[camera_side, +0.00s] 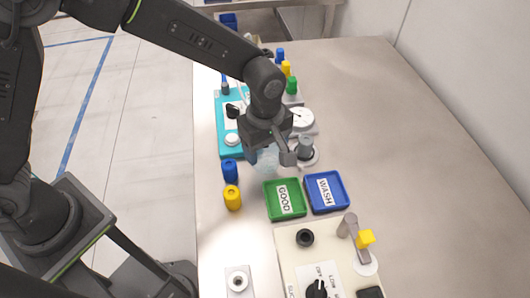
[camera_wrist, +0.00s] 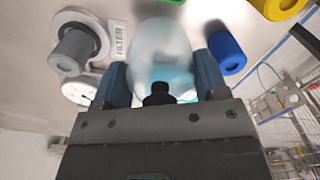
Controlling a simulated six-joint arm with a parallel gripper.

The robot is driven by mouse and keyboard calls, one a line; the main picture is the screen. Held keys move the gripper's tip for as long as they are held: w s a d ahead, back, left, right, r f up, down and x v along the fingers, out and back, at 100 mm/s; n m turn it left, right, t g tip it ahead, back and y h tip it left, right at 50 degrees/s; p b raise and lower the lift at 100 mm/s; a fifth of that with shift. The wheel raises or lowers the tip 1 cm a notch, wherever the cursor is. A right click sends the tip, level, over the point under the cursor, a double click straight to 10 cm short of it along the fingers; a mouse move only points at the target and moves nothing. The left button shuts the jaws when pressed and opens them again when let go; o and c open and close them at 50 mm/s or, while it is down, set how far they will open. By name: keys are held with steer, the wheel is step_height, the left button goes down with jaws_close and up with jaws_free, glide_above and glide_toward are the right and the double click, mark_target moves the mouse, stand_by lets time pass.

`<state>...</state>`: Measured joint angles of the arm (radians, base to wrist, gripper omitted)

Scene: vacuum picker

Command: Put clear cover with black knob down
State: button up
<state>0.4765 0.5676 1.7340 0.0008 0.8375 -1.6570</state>
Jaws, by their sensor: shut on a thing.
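My gripper (camera_side: 270,152) is above the bench, between the teal unit (camera_side: 228,148) and the green tray. In the wrist view my gripper (camera_wrist: 161,85) is shut on the clear cover (camera_wrist: 163,45) by its black knob (camera_wrist: 159,93). The cover is a translucent dome, and teal shows through it. In the side view only a faint, pale part of the cover (camera_side: 266,160) shows below the fingers. The cover looks clear of the bench, but I cannot tell how high it is.
A grey cylinder on a round base (camera_side: 304,153) stands right of my gripper. Blue (camera_side: 230,171) and yellow (camera_side: 232,197) cylinders stand left. A control box (camera_side: 290,250) is nearer. The bench's right side is clear.

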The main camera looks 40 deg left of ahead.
steer(key=shift+f, duration=1.3)
steer(key=shift+f, duration=0.1)
steer(key=o, duration=0.9)
step_height(320, 180, up, 12)
steer(key=shift+r, duration=0.2)
